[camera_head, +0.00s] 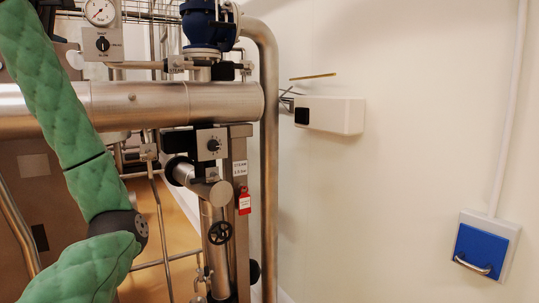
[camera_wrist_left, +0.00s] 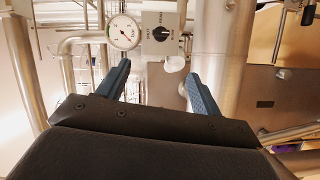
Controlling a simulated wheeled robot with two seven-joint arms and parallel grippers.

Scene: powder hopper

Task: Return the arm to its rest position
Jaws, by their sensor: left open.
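My left arm (camera_head: 50,95), in a green quilted sleeve, comes in at the left of the head view and bends at a dark joint (camera_head: 130,225). In the left wrist view my left gripper (camera_wrist_left: 157,72) has its two blue-grey fingers spread, with nothing held between them. It faces a round pressure gauge (camera_wrist_left: 123,32) and a grey box with a black selector knob (camera_wrist_left: 160,33). A small white rounded part (camera_wrist_left: 175,64) shows behind the gap between the fingers. My right arm and gripper are not in view.
A thick horizontal steel pipe (camera_head: 180,103) crosses behind my left arm. Valves, a black handwheel (camera_head: 220,232) and a vertical pipe (camera_head: 269,180) stand right of it. A white wall box (camera_head: 335,115) and a blue panel with a handle (camera_head: 478,250) are on the wall.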

